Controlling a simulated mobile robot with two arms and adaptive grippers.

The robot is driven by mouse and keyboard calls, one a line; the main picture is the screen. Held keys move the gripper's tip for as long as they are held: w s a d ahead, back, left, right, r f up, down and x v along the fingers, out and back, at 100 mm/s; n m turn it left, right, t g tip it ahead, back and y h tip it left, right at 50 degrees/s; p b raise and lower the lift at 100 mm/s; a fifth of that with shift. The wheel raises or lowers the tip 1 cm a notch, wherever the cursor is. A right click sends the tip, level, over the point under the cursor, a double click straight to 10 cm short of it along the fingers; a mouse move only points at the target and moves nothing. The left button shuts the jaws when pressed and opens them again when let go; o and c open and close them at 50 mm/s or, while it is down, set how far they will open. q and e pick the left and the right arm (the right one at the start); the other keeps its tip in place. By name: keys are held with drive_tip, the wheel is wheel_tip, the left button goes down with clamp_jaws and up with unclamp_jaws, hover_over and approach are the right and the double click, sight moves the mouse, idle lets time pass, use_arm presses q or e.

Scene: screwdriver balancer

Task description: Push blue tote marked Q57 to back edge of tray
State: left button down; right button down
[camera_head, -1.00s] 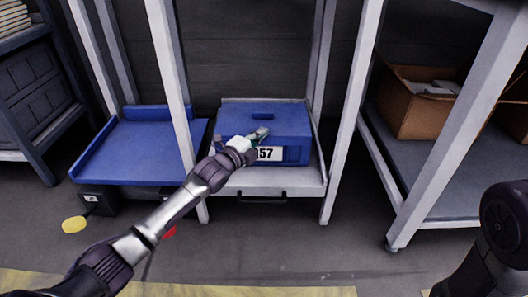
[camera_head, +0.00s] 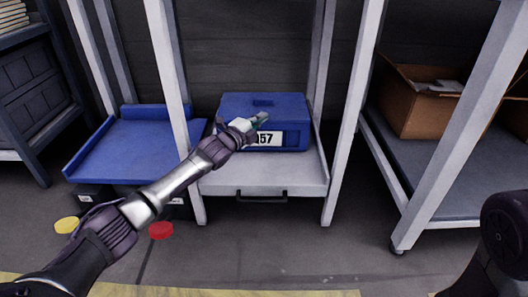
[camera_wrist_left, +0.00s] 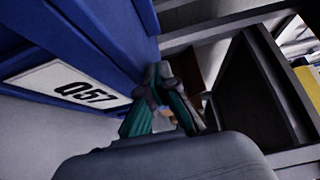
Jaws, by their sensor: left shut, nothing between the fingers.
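The blue tote (camera_head: 287,107) marked Q57 stands upright on the light grey tray (camera_head: 262,181), towards its back. The tray's back rim is hidden behind it, and a bare strip shows in front. My left gripper (camera_head: 259,120) is shut and empty at the tote's front face, covering part of its label. In the left wrist view the shut fingertips (camera_wrist_left: 160,72) lie close beside the blue tote (camera_wrist_left: 90,38), whose Q57 label (camera_wrist_left: 80,91) is readable. I cannot tell whether they touch. My right gripper is out of view.
White-grey rack posts (camera_head: 345,125) stand on both sides of the tray. A blue platform (camera_head: 135,150) is at the left. A cardboard box (camera_head: 420,105) sits on the right shelf. Yellow (camera_head: 67,225) and red (camera_head: 161,230) discs lie on the floor.

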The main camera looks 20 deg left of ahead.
sight(262, 104)
use_arm(q)
drive_tip(key=shift+w+a+f+b, duration=0.1)
drive_tip(key=shift+w+a+b, duration=0.15)
drive_tip(key=shift+w, duration=0.25)
drive_tip(key=shift+w+a+f+b, duration=0.1)
drive_tip(key=shift+w+f+b, duration=0.05)
drive_tip(key=shift+w+b, duration=0.25)
drive_tip(key=shift+w+a+f+b, duration=0.1)
drive_tip(key=shift+w+a+b, duration=0.15)
drive_tip(key=shift+w, duration=0.9)
drive_tip(key=shift+w+a+b, duration=0.35)
drive_tip(key=shift+w+b, duration=0.15)
drive_tip(key=shift+w, duration=0.3)
drive_tip(key=shift+w+a+f, duration=0.1)
drive_tip(key=shift+w+f, duration=0.05)
drive_tip(key=shift+w, duration=0.75)
drive_tip(key=shift+w+a+r, duration=0.2)
drive_tip(key=shift+w+a, duration=0.15)
drive_tip(key=shift+w, duration=0.15)
